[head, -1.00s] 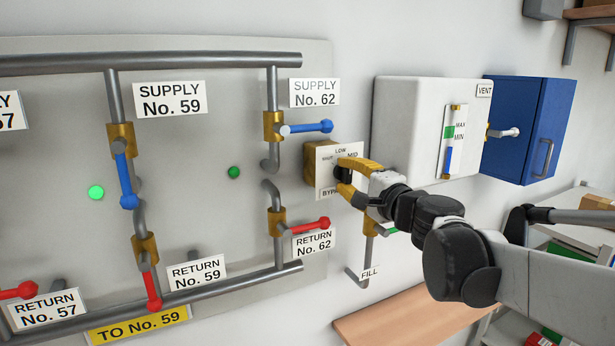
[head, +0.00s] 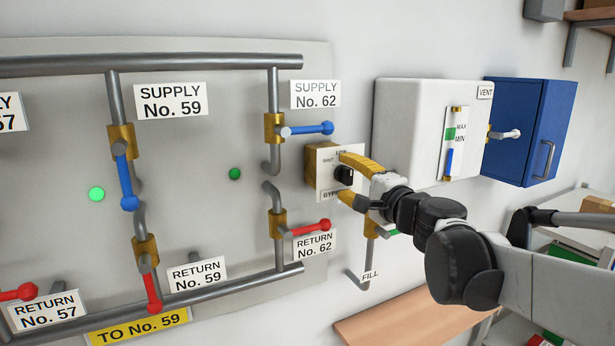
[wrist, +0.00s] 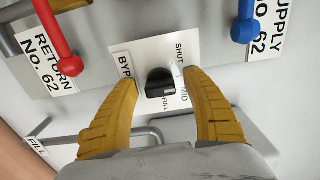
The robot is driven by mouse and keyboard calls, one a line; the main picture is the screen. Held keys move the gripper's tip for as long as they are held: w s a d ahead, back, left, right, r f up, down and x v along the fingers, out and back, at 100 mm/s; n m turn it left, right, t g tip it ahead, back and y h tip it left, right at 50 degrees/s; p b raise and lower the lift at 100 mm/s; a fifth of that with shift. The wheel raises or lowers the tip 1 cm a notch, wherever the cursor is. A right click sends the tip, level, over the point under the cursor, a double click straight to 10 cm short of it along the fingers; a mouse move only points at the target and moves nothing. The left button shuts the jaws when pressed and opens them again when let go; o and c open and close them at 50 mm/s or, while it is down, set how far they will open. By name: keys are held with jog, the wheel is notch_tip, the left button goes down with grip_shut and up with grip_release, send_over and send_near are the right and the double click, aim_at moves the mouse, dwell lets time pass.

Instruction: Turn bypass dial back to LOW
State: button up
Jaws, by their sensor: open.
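The bypass dial is a black knob (head: 343,175) on a white plate (head: 325,180) fixed to a yellow-brown box. The wrist view shows the knob (wrist: 160,83) between my fingers, with the words SHUT, MID and FULL around it. I cannot make out LOW clearly there; in the head view it is partly covered by my upper finger. Which mark the knob points to is hard to tell. My gripper (head: 346,177) is open, with one yellow finger above and one below the knob. In the wrist view the fingers (wrist: 190,82) stand apart from it on both sides.
Valves with a blue handle (head: 308,129) and a red handle (head: 308,228) sit left of the dial. A white tank (head: 410,125) with a level gauge is to the right, and a FILL pipe (head: 368,255) runs below. A blue cabinet (head: 525,130) hangs farther right.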

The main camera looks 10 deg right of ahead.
jog(key=v, duration=1.1)
jog(key=shift+s, duration=0.35)
jog(key=shift+d, duration=0.1)
jog(key=s+a+f+n+g+b, duration=0.25)
jog(key=f+b, duration=0.35)
jog(key=f, duration=0.5)
jog(key=s+a+f+n+g+b, duration=0.25)
jog(key=f+b, duration=0.35)
jog(key=f, duration=0.5)
jog(key=s+a+f+n+g+b, duration=0.2)
jog(key=s+a+f+n+b, duration=0.15)
jog(key=f+b, duration=0.55)
jog(key=s+d+f+n+g+h+b, duration=0.1)
jog(key=s+f+n+h+b, duration=0.1)
jog(key=f, duration=0.7)
jog(key=s+d+f+n+g+h+b, duration=0.1)
jog(key=s+f+b, duration=0.3)
jog(key=f, duration=0.5)
jog(key=s+d+f+n+g+h+b, duration=0.1)
jog(key=s+d+f+n+h+b, duration=0.1)
jog(key=f+b, duration=0.5)
notch_tip(320, 180, down, 3)
jog(key=shift+s+d+n+h, duration=0.3)
jog(key=shift+s+d+n, duration=0.25)
jog(key=shift+s, duration=0.4)
